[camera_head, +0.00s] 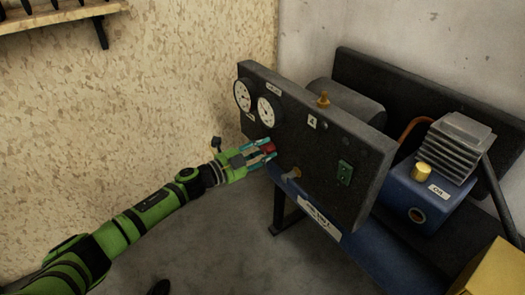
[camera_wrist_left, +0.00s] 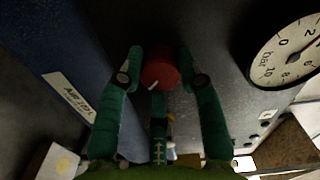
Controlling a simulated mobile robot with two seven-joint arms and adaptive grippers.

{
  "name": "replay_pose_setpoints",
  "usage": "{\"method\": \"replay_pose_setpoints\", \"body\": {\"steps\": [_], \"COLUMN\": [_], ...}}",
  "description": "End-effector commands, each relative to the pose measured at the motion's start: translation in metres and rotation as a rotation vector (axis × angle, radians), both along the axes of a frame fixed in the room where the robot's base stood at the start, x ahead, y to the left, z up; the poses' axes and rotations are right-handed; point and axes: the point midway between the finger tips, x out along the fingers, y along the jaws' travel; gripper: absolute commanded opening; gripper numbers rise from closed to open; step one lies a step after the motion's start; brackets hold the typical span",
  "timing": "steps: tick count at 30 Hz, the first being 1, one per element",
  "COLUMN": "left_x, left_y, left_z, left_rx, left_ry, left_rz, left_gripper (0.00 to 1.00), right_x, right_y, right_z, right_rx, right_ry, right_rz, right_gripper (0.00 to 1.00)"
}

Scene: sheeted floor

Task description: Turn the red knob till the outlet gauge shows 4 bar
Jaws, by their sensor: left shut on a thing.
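The red knob (camera_head: 269,147) sits on the front of a dark panel (camera_head: 330,150), below two round white gauges. My left gripper (camera_head: 262,153) is shut on it, with fingers on both sides. In the left wrist view the red knob (camera_wrist_left: 159,72) is between the green fingers of the gripper (camera_wrist_left: 162,75), and its white mark points down and left. The left gauge (camera_head: 243,96) and right gauge (camera_head: 266,111) are too small to read in the head view. One bar gauge (camera_wrist_left: 288,50) is partly cut off in the wrist view; I cannot read its needle surely. My right gripper is not in view.
A green switch (camera_head: 345,173) is further right. A blue compressor (camera_head: 428,200) with a finned head stands behind the panel. A wooden shelf (camera_head: 60,17) is at upper left.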

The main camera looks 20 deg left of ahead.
Motion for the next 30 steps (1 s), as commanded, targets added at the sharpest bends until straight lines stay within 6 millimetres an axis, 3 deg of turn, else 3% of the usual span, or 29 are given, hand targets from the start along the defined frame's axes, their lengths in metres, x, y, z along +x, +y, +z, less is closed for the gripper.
{"method": "replay_pose_setpoints", "body": {"steps": [8, 9, 10, 11, 23, 30], "left_x": [-0.001, -0.001, -0.001, -0.001, -0.004, -0.038], "left_y": [-0.005, -0.005, -0.005, -0.005, 0.002, 0.028], "left_z": [0.004, 0.004, 0.004, 0.004, 0.0, -0.002], "left_rx": [-0.007, -0.007, -0.007, -0.006, -0.001, 0.0], "left_ry": [-0.007, -0.007, -0.007, -0.006, 0.0, 0.003], "left_rz": [-0.012, -0.012, -0.012, -0.011, -0.003, -0.004], "left_gripper": [0.04, 0.44, 0.56, 0.6, 0.6, 0.6], "right_x": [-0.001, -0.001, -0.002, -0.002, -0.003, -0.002], "right_y": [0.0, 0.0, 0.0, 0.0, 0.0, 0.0], "right_z": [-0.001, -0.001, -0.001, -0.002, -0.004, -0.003], "right_rx": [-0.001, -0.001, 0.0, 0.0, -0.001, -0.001], "right_ry": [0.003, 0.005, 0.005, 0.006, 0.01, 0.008], "right_rz": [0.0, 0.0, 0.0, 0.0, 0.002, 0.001], "right_gripper": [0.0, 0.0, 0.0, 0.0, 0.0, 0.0]}}
